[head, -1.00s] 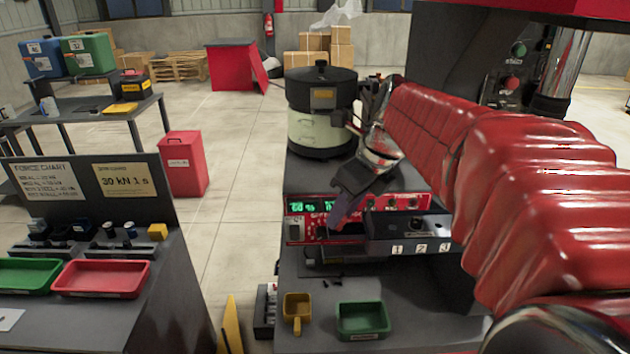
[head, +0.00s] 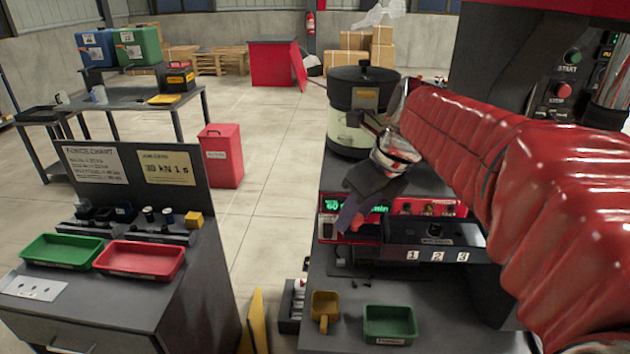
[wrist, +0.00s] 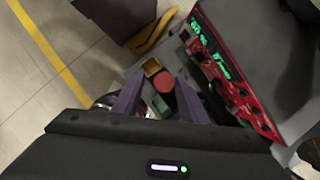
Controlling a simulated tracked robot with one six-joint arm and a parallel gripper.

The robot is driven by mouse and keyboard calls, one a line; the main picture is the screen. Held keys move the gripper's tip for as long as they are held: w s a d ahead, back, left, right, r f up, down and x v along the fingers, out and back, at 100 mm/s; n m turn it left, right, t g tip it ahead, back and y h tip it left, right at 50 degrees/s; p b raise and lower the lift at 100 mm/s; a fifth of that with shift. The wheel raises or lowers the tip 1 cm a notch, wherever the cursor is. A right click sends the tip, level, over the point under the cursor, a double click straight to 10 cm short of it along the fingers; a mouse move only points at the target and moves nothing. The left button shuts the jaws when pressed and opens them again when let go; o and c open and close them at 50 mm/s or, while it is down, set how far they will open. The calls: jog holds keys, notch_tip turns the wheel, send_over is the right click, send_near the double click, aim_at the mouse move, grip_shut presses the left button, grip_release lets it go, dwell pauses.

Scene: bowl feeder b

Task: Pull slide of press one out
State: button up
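My gripper (head: 349,216) hangs at the end of my red-sleeved arm, in front of the left part of the red control panel (head: 405,207) with green digits. In the wrist view its two dark fingers (wrist: 158,98) stand apart. A round red knob-like end (wrist: 163,82) shows between them; contact with the fingers cannot be made out. The press (head: 520,90), with its start and stop buttons, stands at the right, partly behind my arm. The slide itself cannot be told apart clearly. A dark box marked 1, 2, 3 (head: 436,255) sits below the panel.
A black and cream bowl feeder (head: 362,85) stands behind my gripper. A yellow scoop (head: 324,305) and green tray (head: 389,324) lie on the front bench. A side bench at left holds green and red trays (head: 140,259). Floor between the benches is mostly clear.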

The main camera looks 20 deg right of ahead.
jog(key=shift+o, duration=0.4)
jog(key=shift+d, duration=0.1)
jog(key=shift+r, duration=0.1)
jog(key=shift+s+d+r, duration=0.1)
jog(key=shift+r, duration=0.35)
jog(key=v, duration=1.2)
jog(key=shift+s+r, duration=0.25)
jog(key=shift+d, duration=0.1)
